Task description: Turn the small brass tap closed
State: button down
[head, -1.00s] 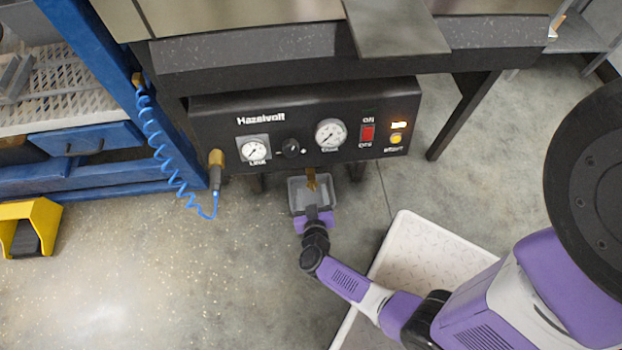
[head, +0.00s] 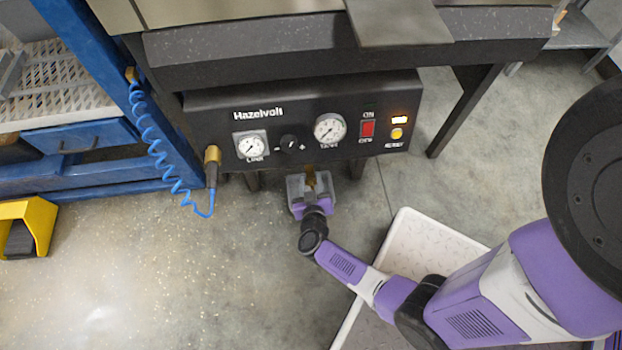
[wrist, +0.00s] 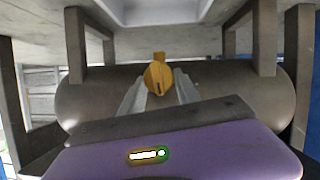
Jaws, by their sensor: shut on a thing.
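The small brass tap (head: 310,176) hangs below the front of the black control panel, and in the wrist view (wrist: 158,77) its yellow-brass handle faces the camera. Its handle shows a dark slot, and a short brass stem rises above it. My gripper (head: 311,188) has come up to the tap from below and in front. In the wrist view my gripper (wrist: 158,92) has one grey finger on each side of the tap handle and is shut on it. The inner contact faces are partly hidden, and the tap's exact angle is hard to read.
The black panel (head: 300,160) with gauges, a knob and a red switch is just above my gripper. A dark cylindrical tank (wrist: 90,95) lies behind the tap, between table legs. A blue coiled hose (head: 160,155) hangs left. A white tray (head: 455,235) is on the floor at right.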

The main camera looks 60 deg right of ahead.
jog(key=shift+s+m+t+p, duration=0.1)
jog(key=shift+m+t+p, duration=0.35)
jog(key=shift+m, duration=0.25)
jog(key=shift+y, duration=0.3)
jog(key=c, duration=0.9)
grip_release()
jog(key=p+v, duration=0.3)
jog(key=v, duration=0.4)
jog(key=shift+s+a+r, duration=0.2)
jog(key=shift+a, duration=0.05)
